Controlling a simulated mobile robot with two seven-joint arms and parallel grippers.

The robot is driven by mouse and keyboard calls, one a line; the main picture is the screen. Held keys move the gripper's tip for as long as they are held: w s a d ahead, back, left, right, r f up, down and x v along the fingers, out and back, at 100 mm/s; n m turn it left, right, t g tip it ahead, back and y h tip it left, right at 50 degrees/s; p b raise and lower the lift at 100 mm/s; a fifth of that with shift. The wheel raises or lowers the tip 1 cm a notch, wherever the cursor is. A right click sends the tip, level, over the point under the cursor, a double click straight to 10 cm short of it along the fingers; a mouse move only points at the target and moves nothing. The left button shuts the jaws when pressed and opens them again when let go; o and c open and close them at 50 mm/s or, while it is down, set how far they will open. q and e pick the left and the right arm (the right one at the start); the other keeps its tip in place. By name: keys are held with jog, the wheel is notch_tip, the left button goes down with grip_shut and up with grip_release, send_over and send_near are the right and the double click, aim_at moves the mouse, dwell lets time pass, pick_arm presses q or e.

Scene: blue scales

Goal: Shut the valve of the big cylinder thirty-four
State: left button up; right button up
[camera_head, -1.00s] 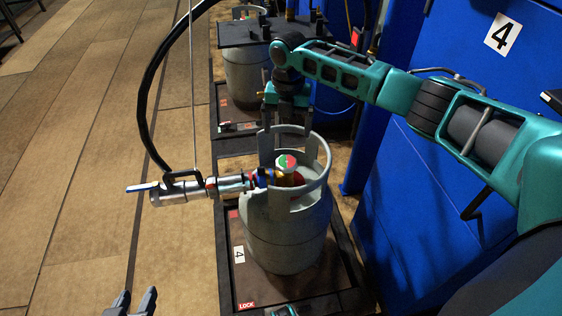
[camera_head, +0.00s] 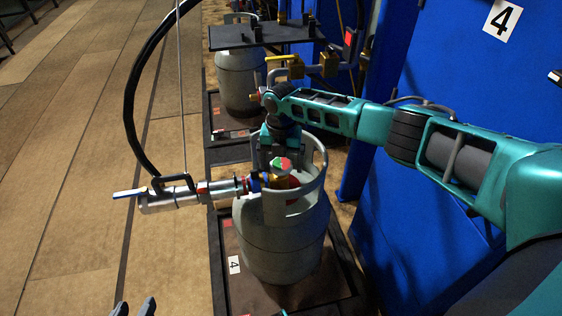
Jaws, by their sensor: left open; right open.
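The big grey cylinder (camera_head: 284,248) stands upright on a dark scale (camera_head: 217,262) whose white label reads 4; I see no thirty-four. Its valve has a red and green handwheel (camera_head: 281,163) inside the collar. A metal filling coupling (camera_head: 172,199) with a blue lever is attached to the valve's left side. My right gripper (camera_head: 279,157) is open, pointing down just above and behind the handwheel, with its fingers inside or beside the collar; I cannot tell if they touch the wheel. My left gripper (camera_head: 134,308) is open and empty at the bottom edge, mostly cut off.
A black hose (camera_head: 131,100) and a thin cable (camera_head: 183,110) hang to the coupling. A blue panel (camera_head: 440,90) marked 4 closes off the right. The wooden floor (camera_head: 75,180) at left is clear.

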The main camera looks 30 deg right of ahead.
jog(key=shift+c, duration=0.2)
jog(key=c, duration=1)
